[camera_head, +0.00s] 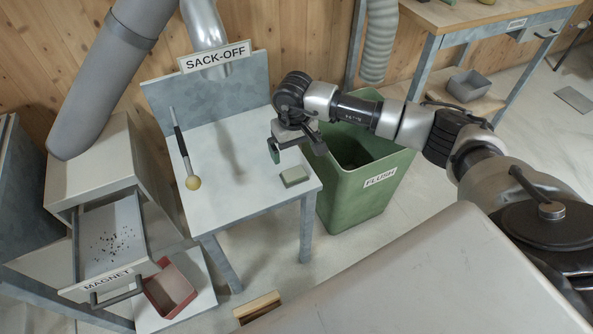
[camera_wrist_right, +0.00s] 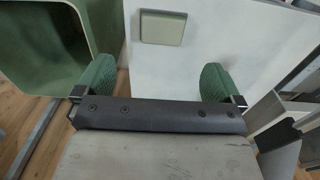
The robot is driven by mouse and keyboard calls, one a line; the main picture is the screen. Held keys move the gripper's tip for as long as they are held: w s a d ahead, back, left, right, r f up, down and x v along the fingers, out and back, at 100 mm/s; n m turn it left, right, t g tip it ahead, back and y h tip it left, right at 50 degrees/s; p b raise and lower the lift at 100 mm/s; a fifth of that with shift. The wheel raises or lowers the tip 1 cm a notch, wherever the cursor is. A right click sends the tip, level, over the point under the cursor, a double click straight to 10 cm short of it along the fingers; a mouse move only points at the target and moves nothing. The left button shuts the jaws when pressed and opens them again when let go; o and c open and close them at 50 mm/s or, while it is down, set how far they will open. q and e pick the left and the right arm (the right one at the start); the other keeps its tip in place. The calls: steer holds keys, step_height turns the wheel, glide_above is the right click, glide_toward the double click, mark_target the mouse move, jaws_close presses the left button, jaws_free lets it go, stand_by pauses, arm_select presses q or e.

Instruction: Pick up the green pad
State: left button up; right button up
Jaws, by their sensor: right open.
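The green pad (camera_head: 295,176) is a small pale green block lying flat near the front right corner of the white-topped sack-off table (camera_head: 228,150). My right gripper (camera_head: 296,150) is open above the table, close to the pad and apart from it. In the right wrist view the pad (camera_wrist_right: 163,27) lies beyond the two green fingertips of my right gripper (camera_wrist_right: 158,80), roughly centred between them, with nothing between the fingers. My left gripper is not in view.
A green flush bin (camera_head: 340,205) stands right of the table. A stick with a yellow ball end (camera_head: 185,155) lies on the table's left. An open magnet drawer (camera_head: 112,240) and a red tray (camera_head: 170,288) are at the left. A workbench (camera_head: 450,18) stands at the back right.

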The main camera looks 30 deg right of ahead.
mark_target(294, 173)
step_height(294, 173, down, 4)
steer(key=f, duration=0.4)
steer(key=shift+s+a+f, duration=0.1)
steer(key=shift+a+f, duration=0.05)
steer(key=shift+a, duration=0.05)
steer(key=shift+f, duration=0.35)
steer(key=c, duration=0.9)
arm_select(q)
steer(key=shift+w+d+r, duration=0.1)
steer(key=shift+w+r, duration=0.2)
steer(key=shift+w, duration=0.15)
